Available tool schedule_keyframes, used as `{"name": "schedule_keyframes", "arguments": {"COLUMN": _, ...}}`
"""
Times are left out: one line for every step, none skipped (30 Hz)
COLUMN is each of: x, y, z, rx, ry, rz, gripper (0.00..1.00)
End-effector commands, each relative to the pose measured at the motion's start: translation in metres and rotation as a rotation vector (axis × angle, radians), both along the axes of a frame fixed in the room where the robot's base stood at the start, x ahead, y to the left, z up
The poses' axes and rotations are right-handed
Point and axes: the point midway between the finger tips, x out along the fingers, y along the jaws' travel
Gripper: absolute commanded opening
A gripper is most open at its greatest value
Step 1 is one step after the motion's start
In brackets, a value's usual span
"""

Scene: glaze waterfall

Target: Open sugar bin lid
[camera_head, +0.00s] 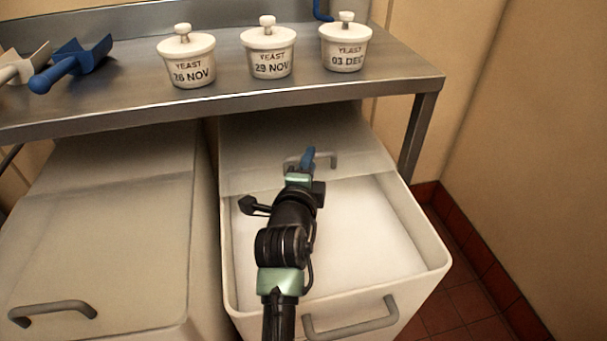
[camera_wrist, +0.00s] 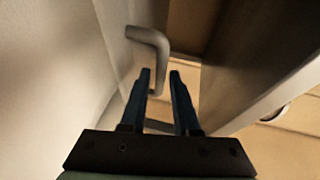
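The right-hand bin (camera_head: 436,262) is cream and stands open at the front, with white contents (camera_head: 375,230) in view. No label shows which bin holds sugar. Its lid (camera_head: 255,150) is back under the shelf, with a grey bar handle (camera_head: 330,160) on it. My gripper (camera_head: 308,155) reaches over the open bin to this handle. In the wrist view the bent handle (camera_wrist: 160,50) runs down by the fingertips, with a gap between the two blue fingers (camera_wrist: 160,75). The handle is not clamped; whether a finger touches it I cannot tell.
A second bin on the left has its lid (camera_head: 110,230) shut, with a handle (camera_head: 52,311) at the front. A steel shelf (camera_head: 225,105) overhangs both bins, carrying yeast pots (camera_head: 186,62) and scoops (camera_head: 72,64). A shelf leg (camera_head: 418,135) and wall are at right.

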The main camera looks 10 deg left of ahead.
Motion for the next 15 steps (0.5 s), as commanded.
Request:
{"name": "schedule_keyframes", "arguments": {"x": -0.011, "y": 0.002, "z": 0.003, "rx": -0.002, "ry": 0.002, "rz": 0.002, "gripper": 0.3}}
{"name": "schedule_keyframes", "arguments": {"x": -0.017, "y": 0.002, "z": 0.004, "rx": -0.003, "ry": 0.002, "rz": 0.001, "gripper": 0.3}}
{"name": "schedule_keyframes", "arguments": {"x": -0.024, "y": 0.002, "z": 0.006, "rx": -0.003, "ry": 0.001, "rz": 0.001, "gripper": 0.3}}
{"name": "schedule_keyframes", "arguments": {"x": -0.029, "y": 0.003, "z": 0.006, "rx": -0.003, "ry": 0.001, "rz": 0.001, "gripper": 0.3}}
{"name": "schedule_keyframes", "arguments": {"x": -0.035, "y": 0.003, "z": 0.007, "rx": -0.004, "ry": 0.002, "rz": 0.002, "gripper": 0.3}}
{"name": "schedule_keyframes", "arguments": {"x": -0.041, "y": 0.003, "z": 0.008, "rx": -0.004, "ry": 0.002, "rz": 0.001, "gripper": 0.3}}
{"name": "schedule_keyframes", "arguments": {"x": -0.045, "y": 0.004, "z": 0.009, "rx": -0.003, "ry": 0.001, "rz": 0.001, "gripper": 0.3}}
{"name": "schedule_keyframes", "arguments": {"x": -0.05, "y": 0.004, "z": 0.01, "rx": -0.002, "ry": 0.001, "rz": 0.001, "gripper": 0.3}}
{"name": "schedule_keyframes", "arguments": {"x": -0.055, "y": 0.005, "z": 0.011, "rx": -0.002, "ry": 0.001, "rz": 0.001, "gripper": 0.3}}
{"name": "schedule_keyframes", "arguments": {"x": -0.058, "y": 0.005, "z": 0.011, "rx": -0.003, "ry": 0.002, "rz": 0.001, "gripper": 0.3}}
{"name": "schedule_keyframes", "arguments": {"x": -0.061, "y": 0.006, "z": 0.011, "rx": -0.003, "ry": 0.002, "rz": 0.001, "gripper": 0.3}}
{"name": "schedule_keyframes", "arguments": {"x": -0.064, "y": 0.006, "z": 0.012, "rx": -0.003, "ry": 0.002, "rz": 0.001, "gripper": 0.3}}
{"name": "schedule_keyframes", "arguments": {"x": -0.066, "y": 0.006, "z": 0.012, "rx": -0.003, "ry": 0.001, "rz": 0.0, "gripper": 0.3}}
{"name": "schedule_keyframes", "arguments": {"x": -0.068, "y": 0.006, "z": 0.013, "rx": -0.002, "ry": 0.001, "rz": 0.0, "gripper": 0.3}}
{"name": "schedule_keyframes", "arguments": {"x": -0.069, "y": 0.006, "z": 0.013, "rx": -0.002, "ry": 0.001, "rz": 0.0, "gripper": 0.3}}
